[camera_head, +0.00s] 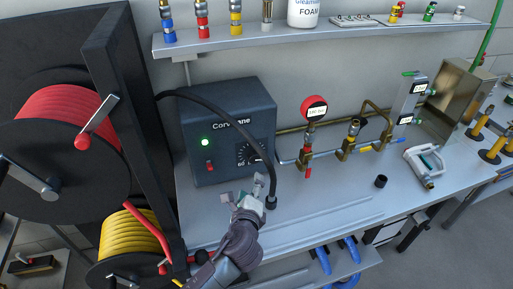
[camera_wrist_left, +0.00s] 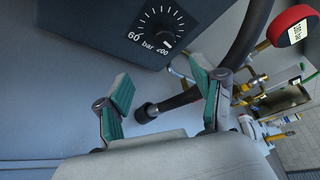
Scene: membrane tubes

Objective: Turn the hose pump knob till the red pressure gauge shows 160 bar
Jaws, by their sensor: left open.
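The dark grey pump box (camera_head: 232,125) stands on the bench with a lit green lamp and a red switch on its front. Its round black knob (camera_head: 248,153) has a white dial scale; in the left wrist view the knob (camera_wrist_left: 161,34) shows marks 60 and 200 with the word bar. The red pressure gauge (camera_head: 314,107) stands on the brass pipework to the right; its small digits are hard to read. My left gripper (camera_head: 252,186) is open and empty, in front of and below the knob, apart from it. Its fingers (camera_wrist_left: 165,95) have green pads. My right gripper is not seen.
A black hose (camera_head: 253,138) arches over the pump box and down to a fitting (camera_head: 271,202) close beside my left gripper. Hose reels (camera_head: 60,150) stand at the left.

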